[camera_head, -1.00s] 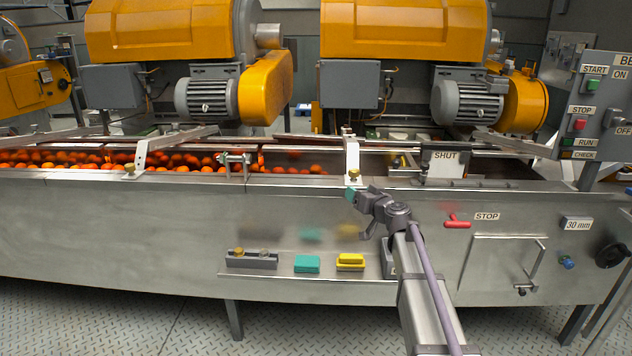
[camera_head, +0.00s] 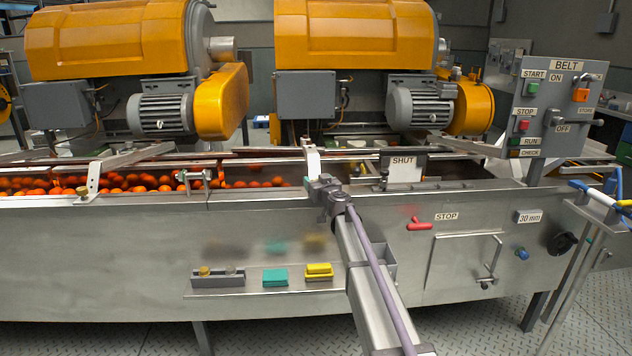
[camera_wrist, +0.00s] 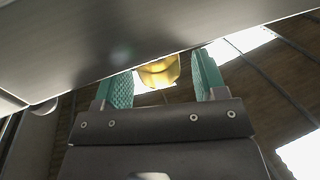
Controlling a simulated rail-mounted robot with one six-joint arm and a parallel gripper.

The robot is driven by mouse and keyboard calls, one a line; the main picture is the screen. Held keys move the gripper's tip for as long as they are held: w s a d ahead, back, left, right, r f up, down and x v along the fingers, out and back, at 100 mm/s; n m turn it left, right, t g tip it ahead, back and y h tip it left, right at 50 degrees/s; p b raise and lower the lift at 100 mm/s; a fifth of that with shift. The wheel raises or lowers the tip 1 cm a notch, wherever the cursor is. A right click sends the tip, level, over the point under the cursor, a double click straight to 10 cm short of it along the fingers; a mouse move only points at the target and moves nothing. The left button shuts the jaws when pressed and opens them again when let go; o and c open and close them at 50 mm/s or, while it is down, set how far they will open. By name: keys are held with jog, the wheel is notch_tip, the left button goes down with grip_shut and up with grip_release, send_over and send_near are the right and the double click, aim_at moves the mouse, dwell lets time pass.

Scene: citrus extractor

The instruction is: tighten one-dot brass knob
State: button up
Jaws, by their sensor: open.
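In the wrist view, a brass knob (camera_wrist: 158,72) shows just beyond and between the green-padded fingers of my gripper (camera_wrist: 163,77). The fingers are open and apart from each other; I cannot tell whether either touches the knob. The knob's upper part is hidden by a metal sheet. In the head view, my wrist covers the lower part of the middle white bracket (camera_head: 312,157) and hides the knob there. Another brass knob (camera_head: 83,190) sits on the left white bracket (camera_head: 93,177).
Oranges (camera_head: 130,182) lie in the trough behind the steel front wall (camera_head: 120,240). A ledge holds a knob rack (camera_head: 218,280), a green block (camera_head: 275,278) and a yellow block (camera_head: 319,271). A red handle (camera_head: 419,225) and a belt control panel (camera_head: 555,110) are to the right.

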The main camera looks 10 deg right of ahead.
jog(key=shift+w+a, duration=0.15)
jog(key=shift+w, duration=0.4)
jog(key=shift+c, duration=0.3)
jog(key=c, duration=0.9)
jog(key=shift+m+h, duration=0.3)
jog(key=shift+h, duration=0.2)
jog(key=m+h, duration=0.4)
jog(key=h, duration=0.2)
jog(key=shift+m+g+h, duration=0.65)
jog(key=shift+m+h, duration=0.5)
jog(key=shift+h, duration=0.55)
jog(key=shift+m+g+h, duration=0.65)
jog(key=shift+m+h, duration=0.5)
jog(key=shift+h, duration=0.55)
